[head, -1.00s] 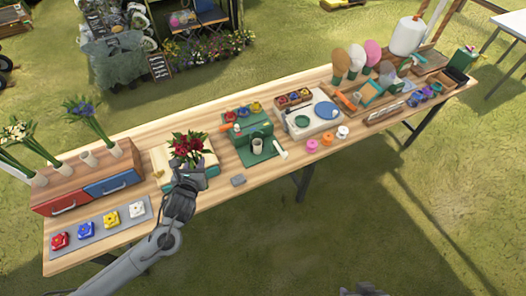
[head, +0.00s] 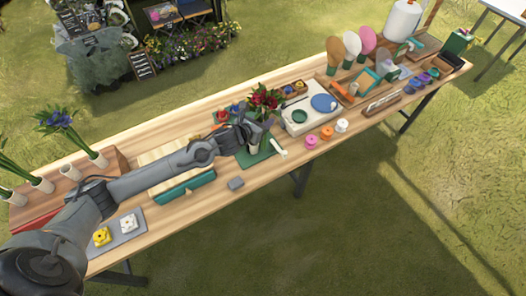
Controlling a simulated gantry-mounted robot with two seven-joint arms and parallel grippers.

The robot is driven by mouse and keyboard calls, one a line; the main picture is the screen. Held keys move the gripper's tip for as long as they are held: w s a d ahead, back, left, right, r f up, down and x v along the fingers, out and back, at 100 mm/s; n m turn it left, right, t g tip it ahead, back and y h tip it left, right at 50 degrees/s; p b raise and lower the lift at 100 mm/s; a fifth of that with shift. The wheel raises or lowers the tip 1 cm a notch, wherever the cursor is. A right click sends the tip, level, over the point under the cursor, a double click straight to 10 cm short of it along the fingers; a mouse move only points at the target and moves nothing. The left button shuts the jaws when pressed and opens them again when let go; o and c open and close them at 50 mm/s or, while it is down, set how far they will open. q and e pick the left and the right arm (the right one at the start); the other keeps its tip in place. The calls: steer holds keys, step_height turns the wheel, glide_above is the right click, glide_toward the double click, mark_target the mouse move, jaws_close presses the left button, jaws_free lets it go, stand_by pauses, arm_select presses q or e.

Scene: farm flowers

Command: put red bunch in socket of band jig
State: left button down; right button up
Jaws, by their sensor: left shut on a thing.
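The red bunch (head: 266,99), dark red flowers with green leaves, is upright over the band jig in the head view. My left gripper (head: 256,128) is shut on the bunch below the blooms. The band jig's green base (head: 265,156) lies on the table under the gripper. Its pale cup-like socket (head: 254,148) shows just below the gripper. The gripper hides the lower stems, so I cannot tell whether they are inside the socket or above it. My right gripper is not in view.
Right of the jig stands a white stand (head: 310,118) with a green and a blue disc. Pink, orange and white ribbon spools (head: 326,132) are nearby. A small grey block (head: 236,183) lies in front. My left arm crosses over the cream board (head: 160,171).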

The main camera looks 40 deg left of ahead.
arm_select(q)
steer(key=w+a+b, duration=0.1)
steer(key=w+a, duration=0.1)
steer(key=a, duration=0.4)
step_height(320, 180, down, 10)
steer(key=shift+a+r, duration=0.15)
steer(key=shift+a, duration=0.2)
steer(key=shift+f, duration=0.25)
steer(key=c, duration=0.8)
jaws_free()
steer(key=shift+c, duration=0.2)
steer(key=shift+r, duration=0.1)
